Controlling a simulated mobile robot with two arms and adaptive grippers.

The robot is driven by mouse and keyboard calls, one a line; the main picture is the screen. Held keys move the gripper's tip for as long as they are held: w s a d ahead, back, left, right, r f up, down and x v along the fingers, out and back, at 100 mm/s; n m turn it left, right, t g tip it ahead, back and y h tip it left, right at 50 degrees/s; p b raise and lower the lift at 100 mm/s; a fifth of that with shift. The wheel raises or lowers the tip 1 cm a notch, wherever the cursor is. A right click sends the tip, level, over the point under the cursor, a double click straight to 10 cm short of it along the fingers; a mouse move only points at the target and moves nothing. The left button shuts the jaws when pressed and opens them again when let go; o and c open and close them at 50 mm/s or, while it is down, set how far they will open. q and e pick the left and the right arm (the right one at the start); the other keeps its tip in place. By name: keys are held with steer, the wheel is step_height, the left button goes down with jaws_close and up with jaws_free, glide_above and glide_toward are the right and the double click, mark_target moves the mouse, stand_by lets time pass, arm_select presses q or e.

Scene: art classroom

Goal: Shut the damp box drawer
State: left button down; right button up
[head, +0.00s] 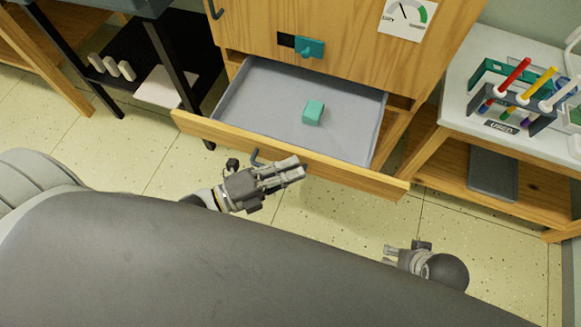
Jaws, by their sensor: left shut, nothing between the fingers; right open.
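The damp box drawer (232,127) is a wooden drawer with a grey inside, pulled out of the wooden cabinet (350,50). A small teal block (313,112) lies in it. A dark hooked handle (257,158) sits on the drawer's front, partly hidden by my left gripper. My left gripper (299,169) is shut and empty, close in front of the drawer front; I cannot tell whether it touches. My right gripper (390,255) is open, low at the right above the floor, apart from the drawer.
A teal latch (309,47) and a dial card (407,18) are on the cabinet above. At right, a side table (470,100) carries a rack of coloured tools. At left stands a black shelf (135,90) with white blocks. The tiled floor (330,215) before the drawer is clear.

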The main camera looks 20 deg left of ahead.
mark_target(318, 103)
arm_select(q)
steer(key=shift+w, duration=0.15)
steer(key=shift+w, duration=0.3)
steer(key=w, duration=0.8)
steer(key=shift+w, duration=0.1)
steer(key=w+b, duration=0.1)
steer(key=w, duration=1)
steer(key=shift+w, duration=0.55)
arm_select(e)
steer(key=shift+w+d+r, duration=0.1)
steer(key=shift+w+r, duration=0.1)
steer(key=shift+r, duration=0.55)
steer(key=shift+w+a+r, duration=0.1)
steer(key=shift+w+r, duration=0.15)
steer(key=shift+r, duration=0.55)
steer(key=shift+w+d+r, duration=0.1)
steer(key=shift+w+r, duration=0.1)
steer(key=shift+r, duration=0.55)
arm_select(q)
steer(key=shift+s, duration=0.1)
